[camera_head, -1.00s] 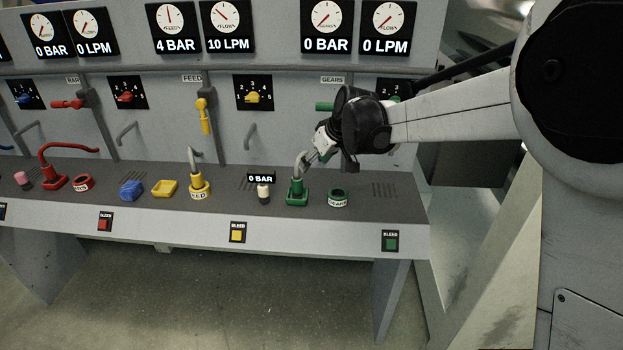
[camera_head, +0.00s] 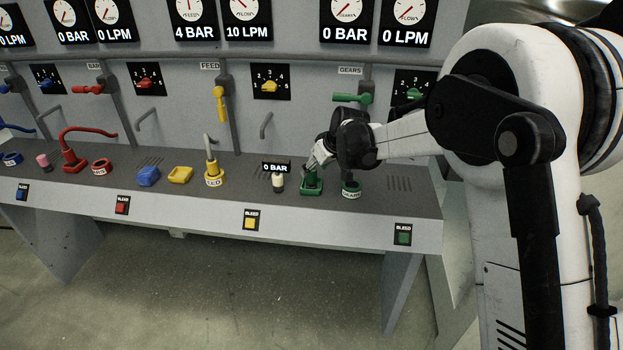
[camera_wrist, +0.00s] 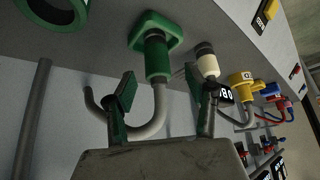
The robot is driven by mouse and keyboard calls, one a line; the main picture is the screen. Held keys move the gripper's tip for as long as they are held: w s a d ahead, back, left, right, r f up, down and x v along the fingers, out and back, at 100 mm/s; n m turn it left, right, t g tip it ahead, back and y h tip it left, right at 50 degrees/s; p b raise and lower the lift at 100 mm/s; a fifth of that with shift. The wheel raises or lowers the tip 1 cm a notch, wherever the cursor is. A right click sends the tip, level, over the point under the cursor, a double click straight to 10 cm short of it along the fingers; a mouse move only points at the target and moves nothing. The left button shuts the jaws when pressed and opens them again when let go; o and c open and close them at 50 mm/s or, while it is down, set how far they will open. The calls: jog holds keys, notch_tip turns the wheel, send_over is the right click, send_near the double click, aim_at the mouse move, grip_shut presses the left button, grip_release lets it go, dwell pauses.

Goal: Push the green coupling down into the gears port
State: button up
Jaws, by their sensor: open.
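The green coupling (camera_head: 312,176) stands upright in a square green holder (camera_head: 311,189) on the bench ledge. In the wrist view the coupling (camera_wrist: 157,62) has a grey hose curving from its end. The gears port (camera_head: 351,191) is a round green socket with a white label, just right of the holder; the wrist view shows its ring (camera_wrist: 52,12) at upper left, empty. My gripper (camera_head: 317,158) is just above the coupling. In the wrist view my gripper (camera_wrist: 162,82) is open, its fingers apart on either side of the coupling and hose, with visible gaps.
A white-topped cylinder (camera_head: 278,183) with a 0 BAR display stands close left of the holder. A yellow coupling (camera_head: 212,174) and hose sit farther left. The green valve handle (camera_head: 350,98) is on the panel behind. The ledge right of the gears port is clear apart from slots.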

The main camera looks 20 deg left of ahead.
aim_at(314, 170)
jog(key=shift+w+x, duration=0.2)
jog(key=shift+x, duration=2.15)
jog(key=shift+d, duration=0.1)
jog(key=shift+r, duration=0.1)
grip_shut()
